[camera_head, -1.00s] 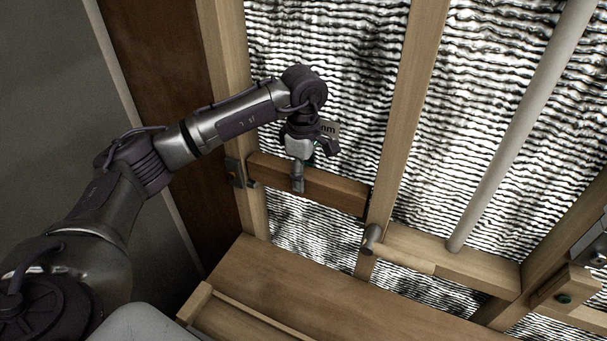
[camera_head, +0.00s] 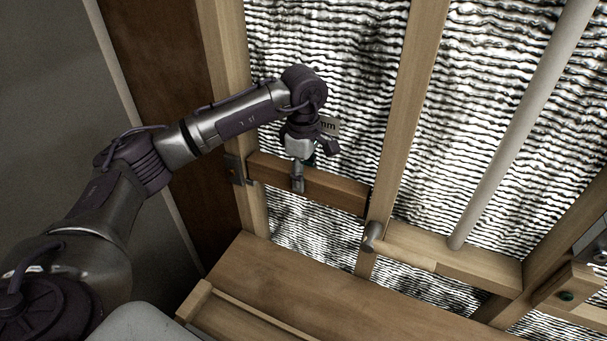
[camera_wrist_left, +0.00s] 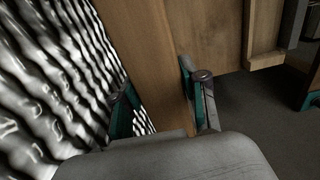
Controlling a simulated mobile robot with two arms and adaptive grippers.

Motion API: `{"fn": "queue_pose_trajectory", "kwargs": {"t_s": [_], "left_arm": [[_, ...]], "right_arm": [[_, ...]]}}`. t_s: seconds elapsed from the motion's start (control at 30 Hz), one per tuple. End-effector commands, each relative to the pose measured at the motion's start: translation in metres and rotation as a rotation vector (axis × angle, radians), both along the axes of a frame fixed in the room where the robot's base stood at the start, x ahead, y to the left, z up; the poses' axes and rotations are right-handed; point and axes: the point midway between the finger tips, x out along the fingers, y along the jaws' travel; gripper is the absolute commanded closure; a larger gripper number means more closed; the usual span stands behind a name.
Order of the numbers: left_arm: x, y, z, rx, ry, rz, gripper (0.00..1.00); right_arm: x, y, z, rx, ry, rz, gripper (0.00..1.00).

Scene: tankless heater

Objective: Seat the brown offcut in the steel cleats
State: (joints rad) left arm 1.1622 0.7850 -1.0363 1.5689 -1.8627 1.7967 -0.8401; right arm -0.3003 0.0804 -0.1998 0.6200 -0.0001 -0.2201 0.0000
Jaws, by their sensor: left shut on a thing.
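The brown offcut (camera_head: 335,193) spans the gap between two wooden studs in the head view, nearly level and dipping to the right. My left gripper (camera_head: 298,182) is shut on it near its middle, from above. In the left wrist view the offcut (camera_wrist_left: 155,75) runs between the two fingers. A steel cleat (camera_head: 236,170) is on the left stud, at the offcut's left end. The offcut's right end meets the middle stud; a cleat there cannot be made out. Whether the offcut sits fully in the cleats cannot be told.
A wooden bench top (camera_head: 330,290) lies below the wall frame. A grey peg-like cylinder (camera_head: 373,236) sticks out low at the middle stud (camera_head: 402,130). A pale pipe (camera_head: 520,125) slants down to a wooden crosspiece (camera_head: 475,265) at right. Crinkled foil (camera_head: 330,45) backs the wall.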

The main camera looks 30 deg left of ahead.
Motion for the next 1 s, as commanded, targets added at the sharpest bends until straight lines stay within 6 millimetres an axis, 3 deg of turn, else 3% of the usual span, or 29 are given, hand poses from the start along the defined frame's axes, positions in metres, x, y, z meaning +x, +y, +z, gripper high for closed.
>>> {"fn": "queue_pose_trajectory", "kwargs": {"t_s": [0.43, 0.47, 0.63, 1.0], "left_arm": [[0.0002, 0.0001, 0.0009, 0.000, -0.001, 0.000, 1.00], [0.0002, 0.0001, 0.0009, 0.000, -0.002, 0.000, 0.55], [0.0002, 0.0001, 0.0007, 0.000, -0.001, 0.000, 0.28], [0.0000, 0.0002, -0.0004, 0.001, 0.000, 0.000, 0.28]], "right_arm": [[0.0001, 0.0002, -0.0023, 0.000, 0.000, 0.000, 0.42], [0.0001, 0.0001, -0.0023, 0.000, 0.000, 0.000, 0.42], [0.0001, 0.0002, -0.0023, 0.000, 0.000, 0.000, 0.42], [0.0003, 0.0002, -0.0025, 0.000, 0.000, 0.000, 0.42]]}}
